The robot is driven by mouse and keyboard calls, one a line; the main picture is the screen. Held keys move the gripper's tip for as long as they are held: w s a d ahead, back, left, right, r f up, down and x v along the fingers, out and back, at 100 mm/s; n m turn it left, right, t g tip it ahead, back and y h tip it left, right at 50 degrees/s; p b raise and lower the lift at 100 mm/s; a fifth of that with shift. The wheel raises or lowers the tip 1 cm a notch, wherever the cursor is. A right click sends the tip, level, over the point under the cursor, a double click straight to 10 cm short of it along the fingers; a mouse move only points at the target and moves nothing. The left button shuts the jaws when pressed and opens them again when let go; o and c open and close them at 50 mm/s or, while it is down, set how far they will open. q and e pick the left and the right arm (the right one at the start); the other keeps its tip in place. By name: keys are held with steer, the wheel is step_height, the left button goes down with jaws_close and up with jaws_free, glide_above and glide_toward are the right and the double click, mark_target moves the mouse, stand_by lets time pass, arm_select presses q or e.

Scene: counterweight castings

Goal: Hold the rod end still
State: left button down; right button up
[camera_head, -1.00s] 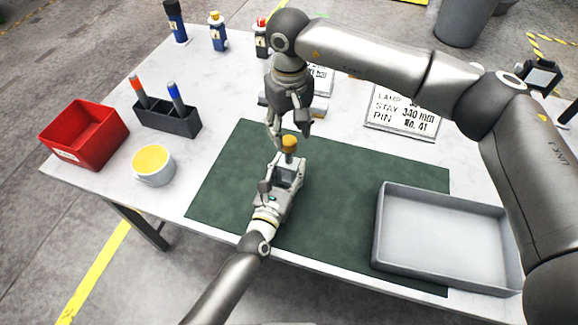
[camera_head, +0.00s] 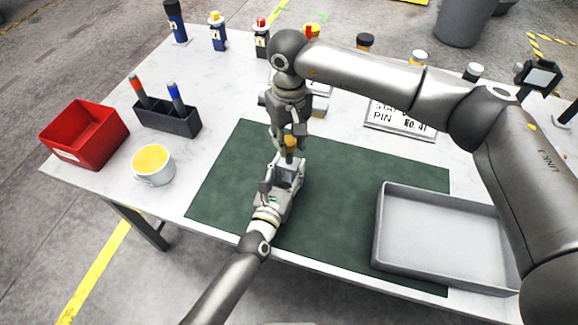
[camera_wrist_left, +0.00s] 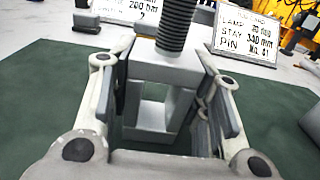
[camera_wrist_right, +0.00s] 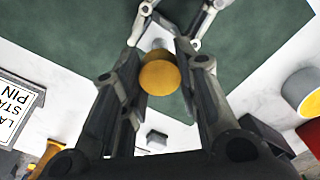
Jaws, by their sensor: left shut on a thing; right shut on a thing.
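The grey rod end (camera_head: 289,172) is a block with a rectangular opening, standing upright on the green mat (camera_head: 340,200). In the left wrist view the block (camera_wrist_left: 163,72) sits between my left fingers, and a dark threaded rod (camera_wrist_left: 175,25) rises from its top. My left gripper (camera_head: 284,180) is shut on the block. A yellow-orange cap (camera_head: 291,143) tops the rod; it also shows as a round face in the right wrist view (camera_wrist_right: 160,77). My right gripper (camera_head: 289,138) points down from above, shut on the capped rod. Its fingers partly hide the cap.
A grey tray (camera_head: 440,280) stands at the right front. A red bin (camera_head: 84,140), a yellow-filled cup (camera_head: 153,179) and a dark marker holder (camera_head: 168,120) are on the left. Several bottles and a sign (camera_head: 400,122) line the back. The mat between block and tray is clear.

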steer(key=m, duration=0.5)
jaws_close()
steer(key=m, duration=0.5)
steer(key=shift+m, duration=0.3)
steer(key=m, duration=1)
steer(key=shift+m, duration=0.3)
steer(key=m, duration=1)
steer(key=shift+m, duration=0.3)
steer(key=m, duration=1.1)
steer(key=o, duration=1.1)
jaws_free()
